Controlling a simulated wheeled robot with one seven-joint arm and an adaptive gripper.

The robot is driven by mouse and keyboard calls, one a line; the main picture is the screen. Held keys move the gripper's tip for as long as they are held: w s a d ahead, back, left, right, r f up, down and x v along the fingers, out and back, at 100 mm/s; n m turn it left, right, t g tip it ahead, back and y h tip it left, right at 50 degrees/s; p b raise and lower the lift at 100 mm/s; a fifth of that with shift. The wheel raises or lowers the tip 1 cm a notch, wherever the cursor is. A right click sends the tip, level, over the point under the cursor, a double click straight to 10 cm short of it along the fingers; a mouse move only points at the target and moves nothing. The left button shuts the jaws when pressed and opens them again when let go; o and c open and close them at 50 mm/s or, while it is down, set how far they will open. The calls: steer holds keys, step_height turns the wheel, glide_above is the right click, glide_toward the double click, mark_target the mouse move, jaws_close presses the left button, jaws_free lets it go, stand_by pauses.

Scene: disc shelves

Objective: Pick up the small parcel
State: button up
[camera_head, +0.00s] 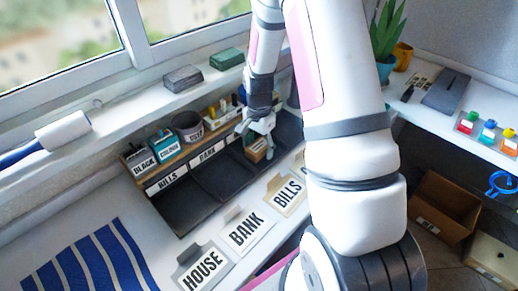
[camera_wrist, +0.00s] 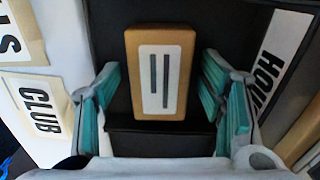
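The small parcel (camera_wrist: 160,72) is a brown box with a white label bearing two dark stripes. In the wrist view it sits in a dark tray compartment, between the fingers of my gripper (camera_wrist: 161,88). The gripper is open, with a teal-padded finger on each side and a visible gap to the parcel. In the head view the parcel (camera_head: 256,152) shows as a small brown block below my gripper (camera_head: 261,138), in the right part of the dark sorting tray (camera_head: 188,207). The fingers partly cover it there.
Paper envelopes marked HOUSE (camera_head: 204,268), BANK (camera_head: 244,232) and BILLS (camera_head: 287,195) lie along the tray's front. A CLUB envelope (camera_wrist: 38,103) lies left in the wrist view. An open cardboard box (camera_head: 443,205) stands at right.

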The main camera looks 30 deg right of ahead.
steer(key=c, duration=1)
steer(key=shift+c, duration=0.2)
steer(key=shift+r, duration=0.15)
